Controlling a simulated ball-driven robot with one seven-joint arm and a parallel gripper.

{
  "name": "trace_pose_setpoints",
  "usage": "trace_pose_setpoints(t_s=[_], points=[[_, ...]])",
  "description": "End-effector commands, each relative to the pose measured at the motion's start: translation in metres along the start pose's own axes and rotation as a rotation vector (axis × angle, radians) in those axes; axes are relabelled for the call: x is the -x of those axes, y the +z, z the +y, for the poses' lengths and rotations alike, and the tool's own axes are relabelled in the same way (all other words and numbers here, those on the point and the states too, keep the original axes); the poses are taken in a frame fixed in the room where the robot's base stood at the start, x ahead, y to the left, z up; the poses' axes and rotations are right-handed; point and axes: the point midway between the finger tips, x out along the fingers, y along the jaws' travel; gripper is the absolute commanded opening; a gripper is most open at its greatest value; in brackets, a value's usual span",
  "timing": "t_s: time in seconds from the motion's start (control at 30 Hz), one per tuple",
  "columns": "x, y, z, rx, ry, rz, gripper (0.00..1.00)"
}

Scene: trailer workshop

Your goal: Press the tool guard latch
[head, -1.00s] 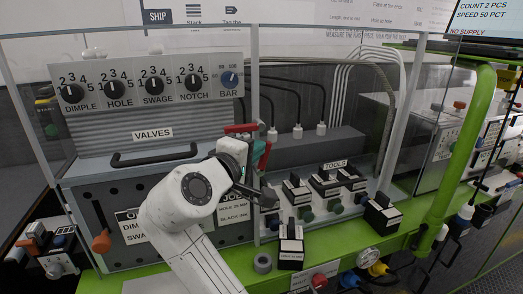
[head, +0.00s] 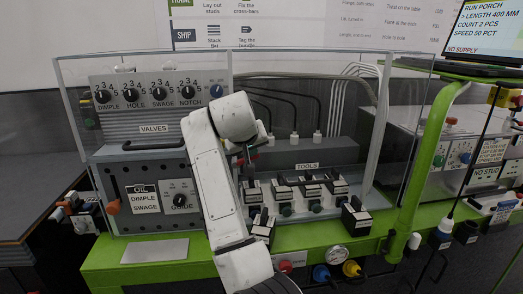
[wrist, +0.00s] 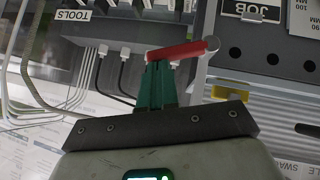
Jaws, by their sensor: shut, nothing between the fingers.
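A red lever-like bar (wrist: 185,50) with a round grey end lies across the tips of my gripper in the wrist view. I take it for the tool guard latch, but no label shows. My gripper (wrist: 158,66) has green fingers held together, with nothing between them. The tips are at or just behind the bar; I cannot tell whether they touch it. In the head view a small bit of red (head: 239,162) shows beside my white arm, which hides most of the gripper and the latch area.
A clear guard (head: 300,80) stands over the green bench (head: 110,258). The valves panel (head: 140,125) is left of my arm. The TOOLS block (head: 310,158) and several black-and-white tool holders (head: 312,185) are to the right. A green post (head: 425,150) rises further right.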

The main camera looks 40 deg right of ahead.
Motion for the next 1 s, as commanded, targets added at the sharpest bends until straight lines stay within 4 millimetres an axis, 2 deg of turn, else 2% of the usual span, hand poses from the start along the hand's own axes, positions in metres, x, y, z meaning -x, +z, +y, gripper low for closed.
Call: trace_pose_setpoints(t_s=[0.27,0.7,1.0], points=[[-0.003,0.0,0.001,-0.032,-0.032,0.002,0.0],[0.008,-0.01,0.006,-0.03,-0.029,0.002,0.0],[0.008,-0.01,0.006,-0.03,-0.029,0.002,0.0]])
